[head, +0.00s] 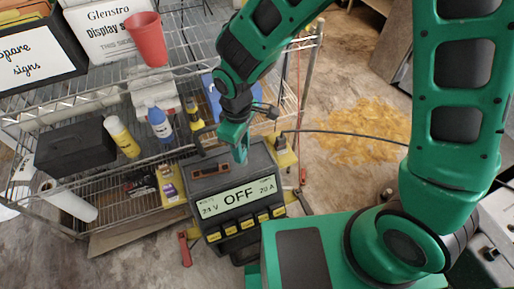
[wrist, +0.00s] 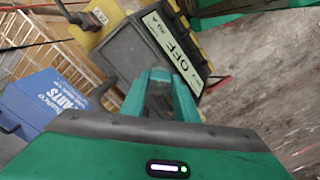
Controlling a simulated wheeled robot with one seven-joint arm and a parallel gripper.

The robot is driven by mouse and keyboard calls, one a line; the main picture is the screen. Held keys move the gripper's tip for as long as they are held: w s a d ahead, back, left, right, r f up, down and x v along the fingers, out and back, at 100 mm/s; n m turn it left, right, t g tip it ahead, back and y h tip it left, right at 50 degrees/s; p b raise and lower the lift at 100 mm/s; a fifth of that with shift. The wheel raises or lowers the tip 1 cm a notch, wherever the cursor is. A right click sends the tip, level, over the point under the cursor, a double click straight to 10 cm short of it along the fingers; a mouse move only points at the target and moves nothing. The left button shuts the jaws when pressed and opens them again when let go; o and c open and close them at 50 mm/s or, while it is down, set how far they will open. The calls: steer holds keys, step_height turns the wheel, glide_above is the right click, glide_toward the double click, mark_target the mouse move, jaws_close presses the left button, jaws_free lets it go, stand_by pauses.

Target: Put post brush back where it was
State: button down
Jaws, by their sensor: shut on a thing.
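My gripper (head: 240,152) points down just above the back of the dark charger box (head: 236,230), whose display reads OFF. In the wrist view my gripper's two green fingers (wrist: 160,85) are close together in front of the charger's dark top (wrist: 135,55). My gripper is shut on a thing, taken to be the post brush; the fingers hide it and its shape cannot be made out. A small brown piece with dark recesses (head: 210,171) lies on the charger's top, left of my gripper; I cannot tell what it is.
A wire shelf (head: 150,80) at left holds a black box (head: 75,147), a yellow bottle (head: 122,136), a blue bottle (head: 159,125) and a red cup (head: 147,40). A yellow piece with a cable (head: 284,156) is right of the charger. Yellowish litter (head: 365,130) covers the floor.

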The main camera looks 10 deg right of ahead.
steer(key=shift+w+d+f, duration=0.75)
steer(key=shift+w+f, duration=0.35)
steer(key=shift+f, duration=0.45)
steer(key=shift+w+d+f, duration=0.8)
steer(key=shift+w+f, duration=0.35)
steer(key=shift+f, duration=0.4)
steer(key=shift+w+d+f, duration=0.75)
steer(key=shift+w+f, duration=0.35)
steer(key=shift+f, duration=0.45)
steer(key=shift+f, duration=0.1)
steer(key=c, duration=1.4)
jaws_free()
step_height(320, 180, up, 12)
steer(key=shift+r, duration=0.15)
